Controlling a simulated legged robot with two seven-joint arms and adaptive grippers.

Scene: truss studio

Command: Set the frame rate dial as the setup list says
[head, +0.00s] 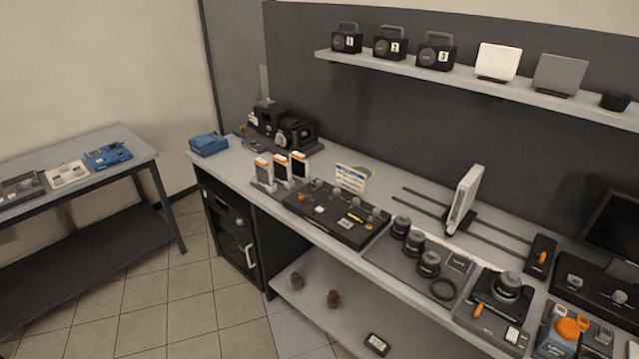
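A small white card with printed lines (351,179) stands upright at the back of a black panel (318,219) on the bench; it may be the setup list, but its text is too small to read. The panel carries several grey knobs, a small orange part and a yellow part. A dark box with a round knob (619,297) lies at the far right, below a dark screen. I cannot tell which knob is the frame rate dial, nor its setting. Neither of my grippers is in view.
The long grey bench (223,169) also holds black lenses (414,243), a white upright panel on rails (465,199) and a blue device with an orange ball (568,328). A shelf (398,67) above holds numbered black cases. A side table (107,143) stands left; tiled floor between is clear.

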